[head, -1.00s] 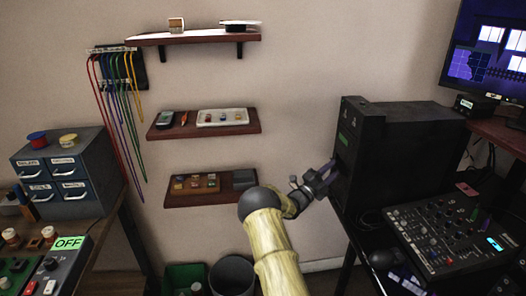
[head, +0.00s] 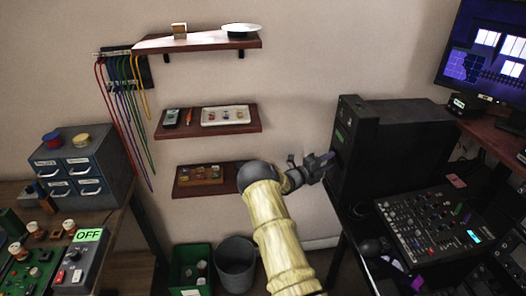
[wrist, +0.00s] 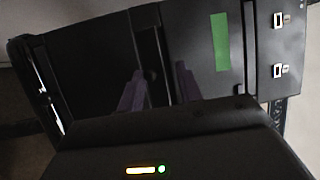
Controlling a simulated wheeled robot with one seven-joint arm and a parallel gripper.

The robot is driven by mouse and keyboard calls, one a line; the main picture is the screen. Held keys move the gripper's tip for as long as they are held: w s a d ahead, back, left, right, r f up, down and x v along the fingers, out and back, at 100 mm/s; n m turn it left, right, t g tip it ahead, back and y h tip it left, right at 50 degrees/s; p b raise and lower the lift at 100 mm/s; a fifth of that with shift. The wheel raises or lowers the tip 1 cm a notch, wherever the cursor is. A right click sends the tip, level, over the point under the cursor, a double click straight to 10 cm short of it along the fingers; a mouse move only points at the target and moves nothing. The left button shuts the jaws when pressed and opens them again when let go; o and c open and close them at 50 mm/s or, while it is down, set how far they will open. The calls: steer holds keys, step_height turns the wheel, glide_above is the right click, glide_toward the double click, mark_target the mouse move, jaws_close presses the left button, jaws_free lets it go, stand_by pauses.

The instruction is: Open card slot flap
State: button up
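The black tower case (head: 395,150) stands on the right-hand desk, its narrow front facing left. In the wrist view its dark front panel (wrist: 95,65) shows a green label (wrist: 221,42) and a narrow upright strip (wrist: 150,55) with a small knob-like part at its lower end. The strip may be the card slot flap; I cannot tell whether it is open. My gripper (head: 328,160) is at the case front in the head view. In the wrist view its two purplish fingers (wrist: 158,90) are apart, on either side of the strip's lower part. Nothing shows gripped; contact is unclear.
A monitor (head: 488,52) stands behind. Wall shelves (head: 205,128) with small items hang left of my arm. A grey bin (head: 235,262) and a green crate (head: 190,268) are below.

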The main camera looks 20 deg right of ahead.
steer(key=shift+s+d+r+y+p, duration=0.15)
steer(key=shift+r+y+p, duration=0.3)
steer(key=shift+p, duration=1.15)
steer(key=s+a+b, duration=0.2)
steer(key=a+b, duration=0.2)
steer(key=a, duration=1.3)
steer(key=a+r+n+t+y+p, duration=0.5)
steer(key=a+r+n+y, duration=0.4)
steer(key=n, duration=0.5)
steer(key=shift+w+a+n+t+y, duration=0.4)
steer(key=shift+a+y, duration=0.2)
steer(key=shift+y, duration=0.65)
steer(key=shift+o, duration=0.2)
